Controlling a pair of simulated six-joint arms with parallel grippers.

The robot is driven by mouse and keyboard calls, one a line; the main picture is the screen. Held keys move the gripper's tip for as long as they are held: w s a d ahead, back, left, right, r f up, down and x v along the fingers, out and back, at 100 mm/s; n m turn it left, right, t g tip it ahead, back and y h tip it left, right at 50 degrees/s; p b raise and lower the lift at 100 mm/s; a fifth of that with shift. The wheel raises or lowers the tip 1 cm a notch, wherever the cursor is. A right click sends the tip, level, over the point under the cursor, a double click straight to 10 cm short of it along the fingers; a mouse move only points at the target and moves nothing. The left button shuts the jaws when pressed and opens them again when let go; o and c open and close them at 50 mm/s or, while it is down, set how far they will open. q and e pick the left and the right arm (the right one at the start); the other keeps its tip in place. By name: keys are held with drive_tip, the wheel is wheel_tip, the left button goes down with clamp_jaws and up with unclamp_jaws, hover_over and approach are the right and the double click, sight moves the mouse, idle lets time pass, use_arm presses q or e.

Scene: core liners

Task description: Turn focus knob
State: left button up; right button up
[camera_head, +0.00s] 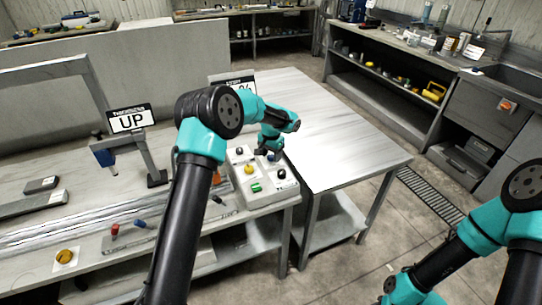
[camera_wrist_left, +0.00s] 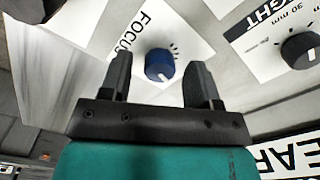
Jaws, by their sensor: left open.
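The focus knob (camera_wrist_left: 159,65) is a round blue knob with a white pointer mark, on a white plate lettered "FOCUS" in the left wrist view. In the head view a bit of blue (camera_head: 271,157) shows at my left gripper (camera_head: 266,151), over the grey control box (camera_head: 262,196). My left gripper (camera_wrist_left: 158,74) is open, with one finger on each side of the knob in the wrist view. Gaps show between the fingers and the knob. I cannot tell how far the tips are above the plate. My right gripper is out of view; only its arm shows at the lower right.
A black knob (camera_wrist_left: 299,48) marked in mm sits right of the focus knob. The box also carries a yellow knob (camera_head: 249,169) and a green button (camera_head: 256,187). The table (camera_head: 345,150) right of the box is clear.

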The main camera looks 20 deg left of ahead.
use_arm(q)
drive_tip(key=shift+f, duration=0.3)
drive_tip(key=shift+c, duration=0.4)
drive_tip(key=c, duration=0.8)
drive_tip(key=shift+c, duration=0.2)
drive_tip(key=shift+m, duration=1.5)
drive_tip(key=o, duration=0.9)
